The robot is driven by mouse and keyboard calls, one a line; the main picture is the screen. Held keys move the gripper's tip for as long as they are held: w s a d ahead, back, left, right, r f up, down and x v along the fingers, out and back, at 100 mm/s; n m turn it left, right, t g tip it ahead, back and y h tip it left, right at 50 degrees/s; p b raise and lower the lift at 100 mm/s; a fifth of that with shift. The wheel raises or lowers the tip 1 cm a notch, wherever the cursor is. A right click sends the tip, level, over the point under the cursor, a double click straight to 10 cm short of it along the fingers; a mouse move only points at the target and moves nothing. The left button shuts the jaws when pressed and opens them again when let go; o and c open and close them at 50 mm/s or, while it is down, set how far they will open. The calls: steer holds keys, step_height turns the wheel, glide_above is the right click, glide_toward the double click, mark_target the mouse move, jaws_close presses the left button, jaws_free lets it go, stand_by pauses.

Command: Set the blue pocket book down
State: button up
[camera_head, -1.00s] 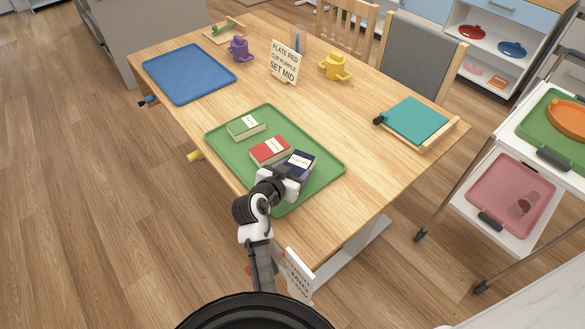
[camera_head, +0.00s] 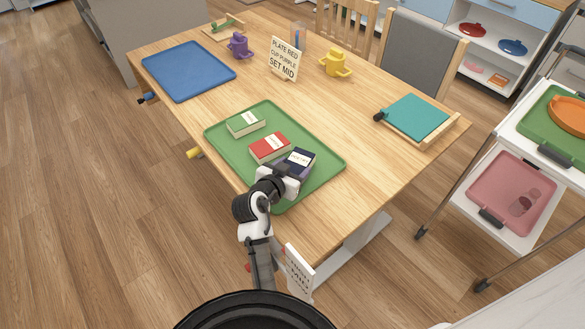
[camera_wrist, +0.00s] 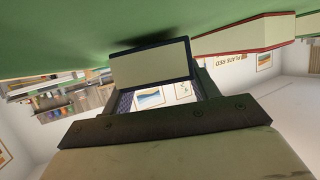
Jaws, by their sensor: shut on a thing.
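The blue pocket book (camera_head: 297,162) is at the near right part of the green tray (camera_head: 322,178), beside the red book (camera_head: 270,148). My gripper (camera_head: 285,181) is shut on its near end. In the wrist view the blue book (camera_wrist: 151,63) shows its pale page edge between the two fingers (camera_wrist: 160,95). The book is at or just above the tray's green surface; I cannot tell whether it touches. The red book also shows in the wrist view (camera_wrist: 245,36), to the right.
A green book (camera_head: 246,122) lies at the tray's far left. A blue tray (camera_head: 188,71), purple cup (camera_head: 239,46), sign (camera_head: 284,60), yellow cup (camera_head: 335,63) and teal board (camera_head: 416,118) are farther off. Bare wood lies right of the green tray.

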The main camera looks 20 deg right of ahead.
steer(key=shift+s+f, duration=0.1)
steer(key=shift+f, duration=0.5)
steer(key=shift+s+f+b, duration=0.1)
steer(key=shift+f+b, duration=0.2)
steer(key=shift+b, duration=0.1)
steer(key=o, duration=1.2)
steer(key=shift+f, duration=0.1)
steer(key=shift+s+a, duration=0.1)
steer(key=shift+a, duration=0.05)
steer(key=shift+s+a, duration=0.15)
steer(key=shift+a, duration=0.1)
steer(key=b+v, duration=0.1)
steer(key=v, duration=0.3)
steer(key=r+b+v, duration=0.1)
steer(key=v, duration=0.4)
steer(key=r+v, duration=0.1)
steer(key=v, duration=0.3)
steer(key=shift+d+r+b, duration=0.1)
steer(key=shift+b, duration=0.3)
